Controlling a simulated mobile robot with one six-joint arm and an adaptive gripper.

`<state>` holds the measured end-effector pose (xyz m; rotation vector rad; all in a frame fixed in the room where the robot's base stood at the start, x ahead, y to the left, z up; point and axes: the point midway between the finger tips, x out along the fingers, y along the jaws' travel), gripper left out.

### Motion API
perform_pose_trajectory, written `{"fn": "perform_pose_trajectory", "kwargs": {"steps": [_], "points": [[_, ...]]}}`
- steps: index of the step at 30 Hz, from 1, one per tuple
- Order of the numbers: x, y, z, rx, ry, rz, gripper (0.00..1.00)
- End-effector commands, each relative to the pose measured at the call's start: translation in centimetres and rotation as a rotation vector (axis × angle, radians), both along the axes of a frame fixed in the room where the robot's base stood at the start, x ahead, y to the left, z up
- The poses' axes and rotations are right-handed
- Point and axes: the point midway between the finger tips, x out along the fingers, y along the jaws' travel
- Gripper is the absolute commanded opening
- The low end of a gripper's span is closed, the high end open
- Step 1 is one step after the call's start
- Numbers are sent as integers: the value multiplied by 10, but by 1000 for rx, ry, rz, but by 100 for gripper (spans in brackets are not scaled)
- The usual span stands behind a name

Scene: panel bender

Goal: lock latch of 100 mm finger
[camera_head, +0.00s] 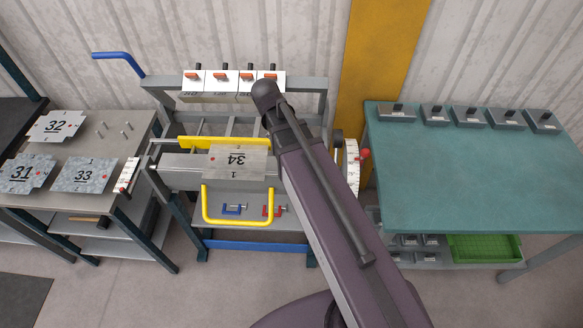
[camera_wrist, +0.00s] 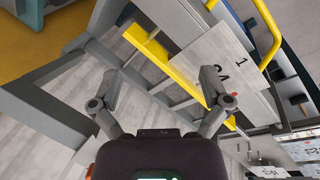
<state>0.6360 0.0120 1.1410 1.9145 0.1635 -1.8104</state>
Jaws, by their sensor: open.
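Several white finger blocks (camera_head: 221,80) with red latches (camera_head: 220,76) sit in a row on the bender's upper beam in the head view. Their size labels are too small to read, so I cannot tell which is the 100 mm one. My arm hides part of that end in the head view.
A sheet marked 34 (camera_head: 238,162) lies on the bender behind a yellow bar handle (camera_head: 240,222). A table with sheets (camera_head: 88,174) stands left. A teal-topped table (camera_head: 480,165) stands right. A white dial (camera_head: 350,165) with a red knob is at the bender's right side.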

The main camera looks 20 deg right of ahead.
Motion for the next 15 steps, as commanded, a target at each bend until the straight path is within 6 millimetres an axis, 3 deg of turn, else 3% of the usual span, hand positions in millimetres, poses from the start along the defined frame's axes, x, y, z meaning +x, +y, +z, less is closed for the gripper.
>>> {"fn": "perform_pose_trajectory", "kwargs": {"steps": [15], "points": [[-45, -8, -53, 119, 16, -191, 97]]}}
